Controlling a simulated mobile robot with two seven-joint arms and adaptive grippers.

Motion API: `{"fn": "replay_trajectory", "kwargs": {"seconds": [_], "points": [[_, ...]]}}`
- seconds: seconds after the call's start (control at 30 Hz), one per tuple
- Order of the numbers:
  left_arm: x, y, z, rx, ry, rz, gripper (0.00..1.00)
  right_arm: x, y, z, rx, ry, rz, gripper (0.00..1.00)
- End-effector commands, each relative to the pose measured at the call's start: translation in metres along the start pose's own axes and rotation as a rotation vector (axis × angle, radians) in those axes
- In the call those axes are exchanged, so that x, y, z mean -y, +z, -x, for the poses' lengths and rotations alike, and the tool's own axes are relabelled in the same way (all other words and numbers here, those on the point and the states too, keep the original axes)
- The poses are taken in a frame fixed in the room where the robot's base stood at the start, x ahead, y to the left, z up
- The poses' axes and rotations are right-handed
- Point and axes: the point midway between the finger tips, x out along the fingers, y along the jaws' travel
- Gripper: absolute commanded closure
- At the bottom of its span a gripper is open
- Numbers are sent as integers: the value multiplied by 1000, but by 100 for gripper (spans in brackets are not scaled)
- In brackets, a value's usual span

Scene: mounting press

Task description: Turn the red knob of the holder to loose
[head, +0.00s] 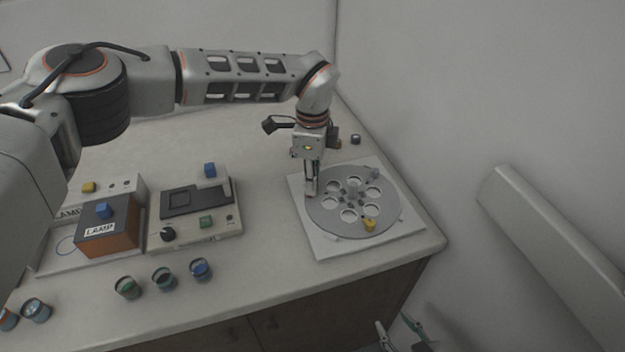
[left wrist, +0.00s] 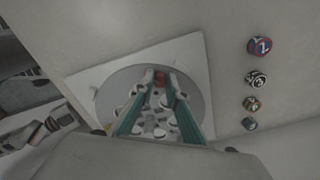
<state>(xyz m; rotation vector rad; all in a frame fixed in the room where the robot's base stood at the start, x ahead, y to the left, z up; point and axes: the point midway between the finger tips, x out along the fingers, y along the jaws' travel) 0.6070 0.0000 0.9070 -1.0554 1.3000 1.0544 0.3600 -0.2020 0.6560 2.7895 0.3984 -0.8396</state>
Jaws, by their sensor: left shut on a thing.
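The holder is a grey round disc (head: 325,220) with several round holes, on a white square plate (head: 318,246); it also shows in the left wrist view (left wrist: 112,84). My left gripper (head: 311,190) reaches down to the disc's left edge. In the left wrist view, its green fingers (left wrist: 160,78) are shut on the red knob (left wrist: 160,77) at the disc's rim. The head view hides the red knob behind the fingers. A yellow knob (head: 369,224) sits at the disc's near edge. My right gripper (head: 399,333) is low at the bottom edge, off the counter, its fingertips apart.
Left of the holder stand a beige device (head: 195,232) and an orange box marked LAMP (head: 108,238). Several small cups, one green (head: 127,288) and one blue (head: 200,269), line the front. Several numbered round pieces (left wrist: 256,78) lie beside the plate. A wall closes the right.

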Motion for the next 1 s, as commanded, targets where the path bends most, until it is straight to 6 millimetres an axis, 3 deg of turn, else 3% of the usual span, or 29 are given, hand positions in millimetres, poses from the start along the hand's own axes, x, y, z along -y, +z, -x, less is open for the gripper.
{"fn": "replay_trajectory", "kwargs": {"seconds": [0.4, 0.93, 0.97, 1.0], "points": [[-1, 0, 0, -1, 1, 185, 100, 0, 0, 0, -1, 0, 0, 60], [-1, 0, 0, 0, 1, 210, 100, 0, -3, 0, -4, 1, 0, 60], [-1, 0, 0, 0, 1, 210, 84, 0, -2, 0, -4, 1, 0, 60], [-1, 0, 0, 0, 1, 210, 73, 0, -2, 0, -4, 1, 0, 60]]}}
